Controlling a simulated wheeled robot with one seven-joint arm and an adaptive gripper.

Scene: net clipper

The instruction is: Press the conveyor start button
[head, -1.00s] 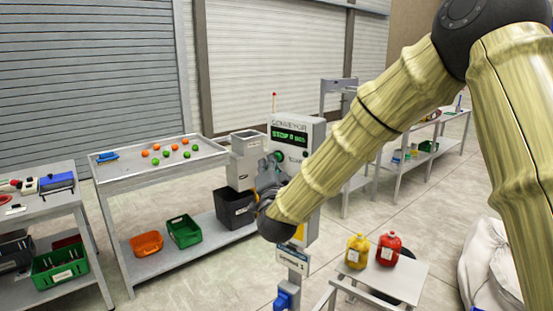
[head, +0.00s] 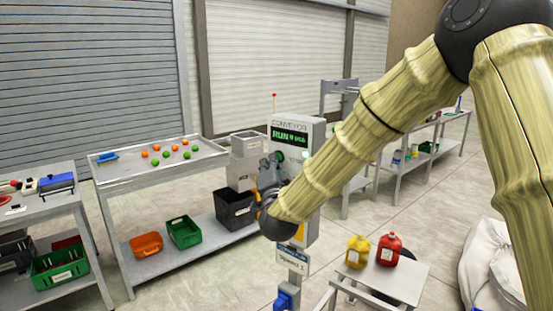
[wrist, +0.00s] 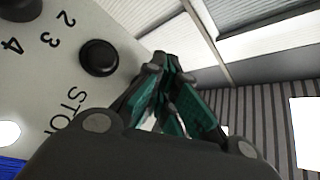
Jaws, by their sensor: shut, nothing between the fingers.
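The conveyor control box (head: 310,133) stands mid-scene in the head view, with a lit display (head: 289,135) whose green text is blurred. A green glow (head: 306,155) shows on its face beside my arm. My gripper (head: 275,158) is at the box's front, fingers shut and empty. In the wrist view my shut fingertips (wrist: 163,62) are beside the grey panel (wrist: 60,85). The panel has a black round knob or button (wrist: 98,57), printed numbers and the word STOP (wrist: 66,108). A bright white round spot (wrist: 8,135) is at the left edge. Contact with a button cannot be told.
A table (head: 205,153) with orange and green balls stands left, bins on its lower shelf. A small table (head: 405,281) with yellow (head: 357,252) and red (head: 388,250) jugs is at front right. White sacks (head: 485,265) lie further right. Floor is clear between.

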